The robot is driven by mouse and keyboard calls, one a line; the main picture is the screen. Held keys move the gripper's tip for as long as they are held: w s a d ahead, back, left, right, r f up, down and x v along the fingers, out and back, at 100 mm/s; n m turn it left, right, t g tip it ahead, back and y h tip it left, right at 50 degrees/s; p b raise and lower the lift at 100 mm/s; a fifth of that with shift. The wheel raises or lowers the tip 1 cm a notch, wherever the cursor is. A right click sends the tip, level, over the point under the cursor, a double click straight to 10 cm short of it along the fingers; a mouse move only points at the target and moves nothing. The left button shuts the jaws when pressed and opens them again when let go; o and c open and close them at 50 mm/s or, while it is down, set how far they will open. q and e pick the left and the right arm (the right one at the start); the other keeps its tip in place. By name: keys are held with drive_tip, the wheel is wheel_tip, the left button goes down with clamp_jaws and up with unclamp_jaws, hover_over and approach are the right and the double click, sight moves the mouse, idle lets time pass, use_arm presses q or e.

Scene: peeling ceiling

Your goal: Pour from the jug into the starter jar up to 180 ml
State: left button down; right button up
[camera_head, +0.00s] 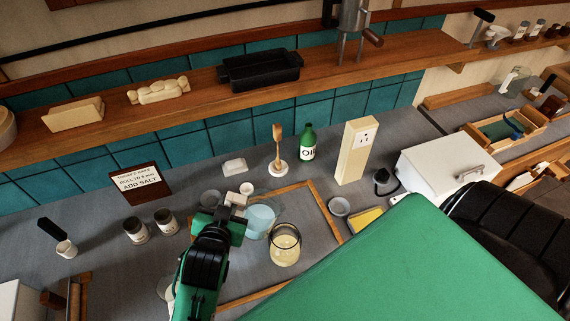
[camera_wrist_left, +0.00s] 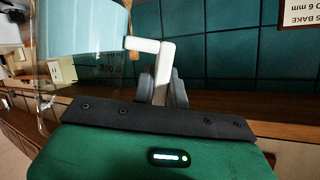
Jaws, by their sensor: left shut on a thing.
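The jug (camera_head: 262,213) is clear and holds pale blue liquid. My left gripper (camera_head: 236,203) is shut on its white handle, left of the jug body. In the left wrist view, the jug (camera_wrist_left: 82,32) fills the upper left, with measuring marks on its wall, and its white handle (camera_wrist_left: 152,47) runs down between the fingers (camera_wrist_left: 163,90). The starter jar (camera_head: 285,248) is a glass jar with a pale yellow filling, just below and right of the jug in the head view. I see no stream between them. I cannot tell the jug's exact tilt or height. My right gripper is out of view.
A wooden-edged tray (camera_head: 322,208) surrounds the jar area. Two small jars (camera_head: 135,231) and a sign (camera_head: 140,181) are left.

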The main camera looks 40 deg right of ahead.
use_arm(q)
drive_tip(key=shift+f, duration=0.15)
drive_tip(key=shift+s+d+f+n+g+h, duration=0.15)
drive_tip(key=shift+f+n+g+h, duration=0.1)
drive_tip(key=shift+f+n, duration=0.25)
drive_tip(key=shift+s+d+f+n+g+h, duration=0.1)
drive_tip(key=shift+f+n+g+h, duration=0.15)
drive_tip(key=shift+f+n, duration=0.2)
drive_tip(key=shift+r, duration=2)
